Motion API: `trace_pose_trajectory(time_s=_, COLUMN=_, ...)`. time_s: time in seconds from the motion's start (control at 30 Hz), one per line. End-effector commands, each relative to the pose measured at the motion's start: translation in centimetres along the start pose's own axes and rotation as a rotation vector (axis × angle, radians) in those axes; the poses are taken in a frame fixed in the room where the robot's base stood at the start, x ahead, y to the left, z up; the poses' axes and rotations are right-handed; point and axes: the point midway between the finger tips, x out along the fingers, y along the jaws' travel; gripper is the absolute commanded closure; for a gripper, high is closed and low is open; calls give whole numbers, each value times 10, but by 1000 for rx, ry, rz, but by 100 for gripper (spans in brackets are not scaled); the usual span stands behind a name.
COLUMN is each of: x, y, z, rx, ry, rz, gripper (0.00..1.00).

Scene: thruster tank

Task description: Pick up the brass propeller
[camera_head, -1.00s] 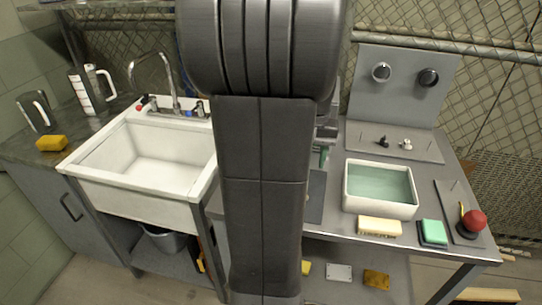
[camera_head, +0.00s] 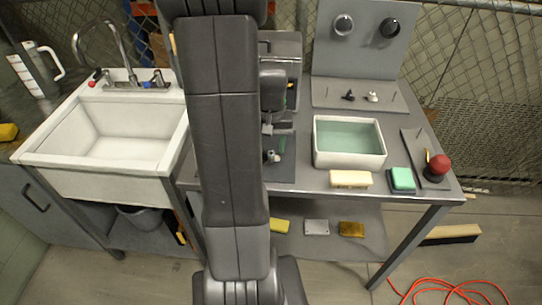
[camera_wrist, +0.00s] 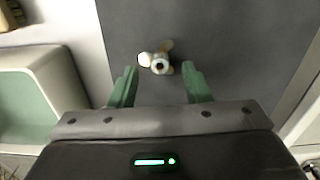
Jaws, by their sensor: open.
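A small pale, brass-toned propeller (camera_wrist: 166,47) with a bright hub lies on a dark grey mat (camera_wrist: 235,35) in the wrist view. My gripper (camera_wrist: 159,72) is open, its two green fingers apart. The propeller shows just beyond the fingertips, roughly centred between them, and nothing is held. In the head view my gripper (camera_head: 276,150) is over the dark mat (camera_head: 283,174), partly hidden behind my arm. I cannot make out the propeller for sure in that view.
A white basin of green water (camera_head: 349,166) stands right of the mat. A cream block (camera_head: 350,179), a green sponge (camera_head: 402,179) and a red knob (camera_head: 439,165) are nearby. Two small parts sit on a rear plate (camera_head: 325,96). The sink (camera_head: 32,158) is left.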

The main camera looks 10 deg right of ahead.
Motion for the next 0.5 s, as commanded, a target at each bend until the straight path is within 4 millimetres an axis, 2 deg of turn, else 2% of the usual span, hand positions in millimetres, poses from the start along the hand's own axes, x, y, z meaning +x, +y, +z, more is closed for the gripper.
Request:
trace_pose_trajectory(time_s=0.13, x=17, y=0, z=0, rx=0, ry=-2, rz=0, gripper=56)
trace_pose_trajectory(time_s=0.4, x=20, y=0, z=0, rx=0, ry=1, rz=0, gripper=56)
trace_pose_trajectory(time_s=0.5, x=20, y=0, z=0, rx=0, ry=1, rz=0, gripper=74)
